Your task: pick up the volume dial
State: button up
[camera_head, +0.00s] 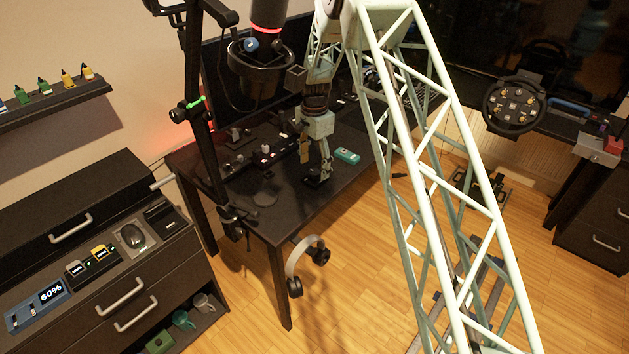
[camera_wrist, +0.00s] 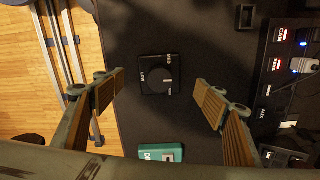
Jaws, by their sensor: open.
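The volume dial (camera_wrist: 158,74) is a small black square block with a round knob and tiny white lettering. It lies on the dark desk (camera_head: 285,205), between my fingertips as seen in the wrist view. In the head view it is a small dark shape (camera_head: 312,180) below my fingers, partly hard to make out against the desk. My gripper (camera_wrist: 160,84) is open, with one wood-toned finger on each side of the dial and apart from it. In the head view my gripper (camera_head: 315,166) points down over the desk's front part.
A teal box (camera_wrist: 160,152) lies close to the dial; it also shows in the head view (camera_head: 347,156). A dark panel with lit switches and plugs (camera_wrist: 285,65) is on the right in the wrist view. Headphones (camera_head: 305,262) hang at the desk's front edge.

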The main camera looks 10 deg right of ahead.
aim_at(314, 172)
jog(key=shift+f+b, duration=0.45)
jog(key=shift+f, duration=2.05)
jog(key=c, duration=1.3)
